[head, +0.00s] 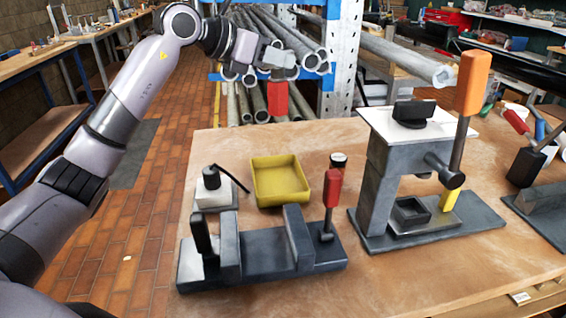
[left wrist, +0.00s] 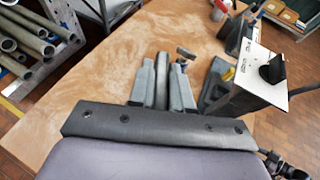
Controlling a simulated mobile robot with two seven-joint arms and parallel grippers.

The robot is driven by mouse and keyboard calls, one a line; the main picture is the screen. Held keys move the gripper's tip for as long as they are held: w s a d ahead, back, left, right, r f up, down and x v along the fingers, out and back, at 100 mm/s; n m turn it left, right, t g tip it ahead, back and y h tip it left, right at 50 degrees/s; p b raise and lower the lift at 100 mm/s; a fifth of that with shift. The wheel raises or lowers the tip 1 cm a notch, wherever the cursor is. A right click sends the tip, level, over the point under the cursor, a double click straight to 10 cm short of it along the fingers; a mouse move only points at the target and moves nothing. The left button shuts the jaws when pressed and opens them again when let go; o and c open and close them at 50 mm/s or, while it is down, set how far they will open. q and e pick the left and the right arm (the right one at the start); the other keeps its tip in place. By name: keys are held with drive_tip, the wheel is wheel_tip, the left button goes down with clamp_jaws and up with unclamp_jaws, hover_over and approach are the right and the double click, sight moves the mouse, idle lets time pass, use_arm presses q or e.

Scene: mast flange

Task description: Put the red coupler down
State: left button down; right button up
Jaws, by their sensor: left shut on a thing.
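The red coupler (head: 278,99) hangs below my left gripper (head: 278,68) in the head view, up in the air beyond the table's back edge as seen in the picture. My left gripper is shut on its top end, and the coupler looks roughly upright. In the left wrist view my left gripper (left wrist: 163,72) shows its two grey fingers over the wooden table, and I cannot make out the coupler's red there. My right gripper is not in view.
On the wooden table (head: 400,268) stand a yellow tray (head: 281,182), a grey clamp fixture (head: 265,250) with a red handle (head: 332,188), a small white-based block (head: 213,190) and a lever press (head: 378,180) with an orange handle (head: 472,82). A pipe rack (head: 340,60) is behind.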

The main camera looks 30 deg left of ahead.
use_arm(q)
wheel_tip(320, 180, down, 18)
drive_tip(key=shift+f+b, duration=0.15)
drive_tip(key=shift+b, duration=0.2)
drive_tip(key=shift+f, duration=0.15)
drive_tip(key=c, duration=1.1)
unclamp_jaws()
drive_tip(key=shift+o, duration=0.2)
drive_tip(key=b+v, duration=0.1)
drive_tip(key=v, duration=1.1)
drive_tip(key=shift+b, duration=0.35)
